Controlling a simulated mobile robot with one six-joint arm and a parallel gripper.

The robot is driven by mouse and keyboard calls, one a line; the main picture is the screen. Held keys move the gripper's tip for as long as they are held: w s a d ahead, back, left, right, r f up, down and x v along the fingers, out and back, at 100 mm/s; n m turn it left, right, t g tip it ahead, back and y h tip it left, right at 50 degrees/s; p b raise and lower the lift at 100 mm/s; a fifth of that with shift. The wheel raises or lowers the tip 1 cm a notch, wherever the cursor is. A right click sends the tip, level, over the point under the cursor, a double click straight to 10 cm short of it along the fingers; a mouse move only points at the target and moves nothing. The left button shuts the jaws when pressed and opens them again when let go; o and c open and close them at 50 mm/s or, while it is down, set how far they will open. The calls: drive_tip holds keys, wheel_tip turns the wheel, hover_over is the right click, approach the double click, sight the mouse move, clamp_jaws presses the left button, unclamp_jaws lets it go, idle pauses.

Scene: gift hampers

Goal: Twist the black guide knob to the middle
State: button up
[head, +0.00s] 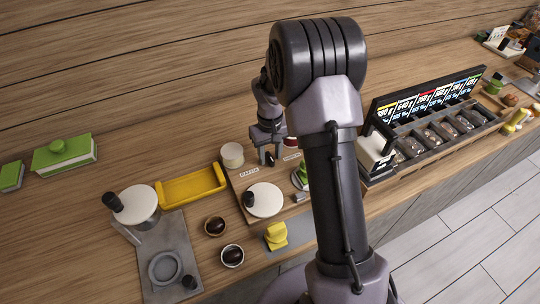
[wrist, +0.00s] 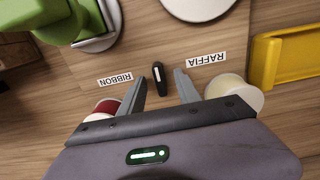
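The black guide knob (wrist: 158,78) is a small elongated black piece with a pale mark. It sits on the wooden board between the RIBBON label (wrist: 115,79) and the RAFFIA label (wrist: 207,59), its long side running nearly up and down in the wrist view. My gripper (wrist: 161,77) is open, with one finger on each side of the knob and a visible gap at each side. In the head view my gripper (head: 268,160) reaches down over the board, and the knob is small and dark between the fingers. I cannot tell the fingertips' height exactly.
A red spool (wrist: 106,106) and a cream spool (wrist: 234,94) flank my fingers. A white disc (head: 264,200) with a black handle stands at the board's front. A yellow tray (head: 192,186) lies to the left, a divided black rack (head: 440,130) to the right.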

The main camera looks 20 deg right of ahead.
sight(270, 156)
wheel_tip(270, 156, up, 7)
drive_tip(key=p, duration=0.5)
drive_tip(key=shift+r, duration=0.1)
